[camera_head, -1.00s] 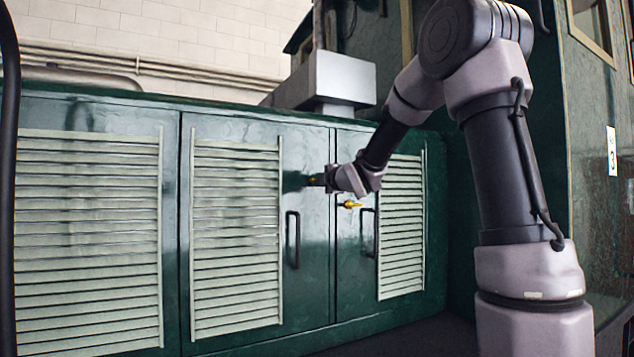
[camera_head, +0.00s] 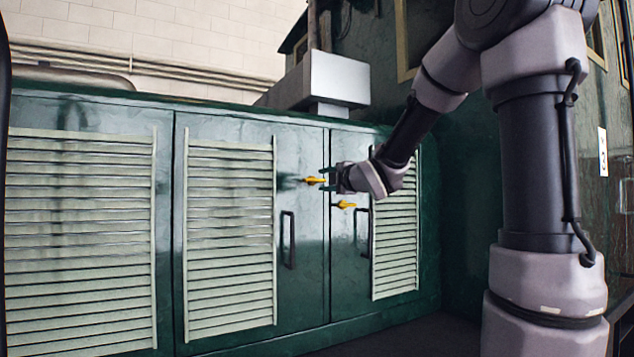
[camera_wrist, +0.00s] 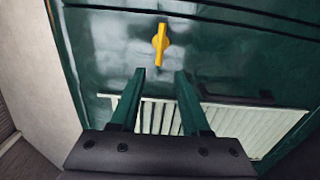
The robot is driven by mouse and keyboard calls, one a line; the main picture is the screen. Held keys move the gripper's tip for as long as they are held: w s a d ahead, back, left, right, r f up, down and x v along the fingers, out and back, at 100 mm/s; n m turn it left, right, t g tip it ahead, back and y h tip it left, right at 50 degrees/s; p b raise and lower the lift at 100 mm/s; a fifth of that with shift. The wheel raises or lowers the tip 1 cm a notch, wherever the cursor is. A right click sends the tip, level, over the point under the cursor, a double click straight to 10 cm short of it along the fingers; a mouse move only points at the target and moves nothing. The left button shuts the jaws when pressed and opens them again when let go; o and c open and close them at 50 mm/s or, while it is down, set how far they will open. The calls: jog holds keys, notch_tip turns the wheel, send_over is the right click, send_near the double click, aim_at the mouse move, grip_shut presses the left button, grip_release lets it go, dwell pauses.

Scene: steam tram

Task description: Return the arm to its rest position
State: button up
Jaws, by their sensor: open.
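My gripper (camera_head: 327,178) is in front of the green cabinet, near the seam between the middle and right doors. Its two green fingers are apart and empty in the wrist view (camera_wrist: 160,78). A yellow latch (camera_head: 315,180) lies just left of the fingertips in the head view. A yellow latch also shows just beyond the fingertips in the wrist view (camera_wrist: 160,45), with nothing gripping it. A second yellow latch (camera_head: 344,205) sits lower, below my gripper. My arm reaches in from the right, bent at the elbow.
The green cabinet doors carry pale louvres (camera_head: 230,225) and dark handles (camera_head: 288,239). A dark green wall (camera_head: 600,105) with a framed window rises at the right, close to my arm.

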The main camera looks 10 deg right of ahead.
jog(key=shift+v, duration=1.1)
jog(key=s+d+f+m+g+h, duration=0.45)
jog(key=s+d+m, duration=0.35)
jog(key=s+m, duration=0.55)
jog(key=s+a+f+m+g, duration=0.2)
jog(key=s+f+m, duration=0.2)
jog(key=s+m, duration=0.2)
jog(key=s+a+f+m+g, duration=0.2)
jog(key=s+m, duration=0.4)
jog(key=s, duration=0.3)
notch_tip(320, 180, down, 3)
jog(key=shift+s+r+g+y, duration=0.15)
jog(key=shift+s+g+y, duration=0.25)
jog(key=shift+g, duration=0.45)
jog(key=shift+w+d+m, duration=0.1)
jog(key=shift+d+m, duration=0.05)
jog(key=shift+m, duration=0.1)
